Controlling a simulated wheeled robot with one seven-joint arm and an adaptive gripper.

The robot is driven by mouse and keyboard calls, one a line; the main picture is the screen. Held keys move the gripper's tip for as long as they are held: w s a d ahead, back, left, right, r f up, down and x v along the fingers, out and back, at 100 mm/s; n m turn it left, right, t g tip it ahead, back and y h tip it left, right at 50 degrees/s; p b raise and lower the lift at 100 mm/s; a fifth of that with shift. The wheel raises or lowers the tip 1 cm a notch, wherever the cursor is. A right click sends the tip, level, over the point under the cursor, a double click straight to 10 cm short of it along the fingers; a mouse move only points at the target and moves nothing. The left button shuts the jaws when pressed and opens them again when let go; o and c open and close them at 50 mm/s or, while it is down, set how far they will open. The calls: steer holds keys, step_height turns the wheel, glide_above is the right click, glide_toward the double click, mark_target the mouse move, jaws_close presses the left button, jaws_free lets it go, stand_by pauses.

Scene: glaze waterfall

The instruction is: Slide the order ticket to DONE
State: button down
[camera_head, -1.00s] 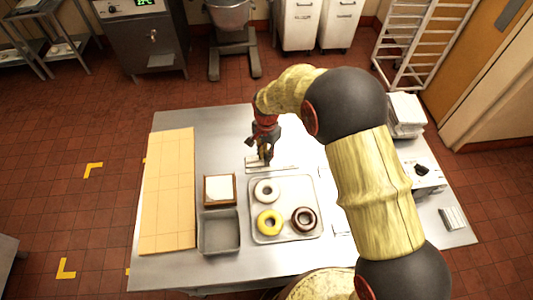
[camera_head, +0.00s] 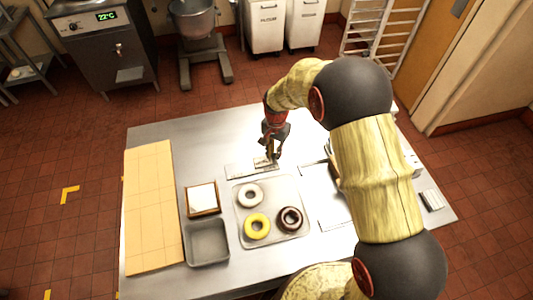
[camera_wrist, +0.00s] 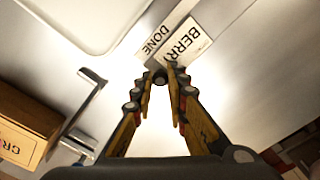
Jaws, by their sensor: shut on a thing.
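The order ticket, a small pale card marked BERRY (camera_wrist: 192,42), lies at the fingertips of my gripper (camera_wrist: 160,78) in the wrist view. It touches or slightly overlaps the strip marked DONE (camera_wrist: 152,40). My gripper is shut on a small dark knob at the ticket's near edge; how the knob joins the ticket is hard to see. In the head view my gripper (camera_head: 272,155) points down at the ticket (camera_head: 263,162), near the right end of a pale strip (camera_head: 240,171) behind the tray.
A metal tray (camera_head: 239,228) holds a white, a yellow and a dark ring. Left of it are a wooden-framed box (camera_head: 202,199), a grey bin (camera_head: 208,243) and a tan board (camera_head: 152,205). A brown box (camera_wrist: 25,120) shows in the wrist view. The table behind the strip is clear.

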steer(key=shift+w+d+r, duration=0.1)
steer(key=c, duration=1.9)
jaws_free()
steer(key=shift+d, duration=0.15)
steer(key=shift+o, duration=0.9)
step_height(320, 180, up, 12)
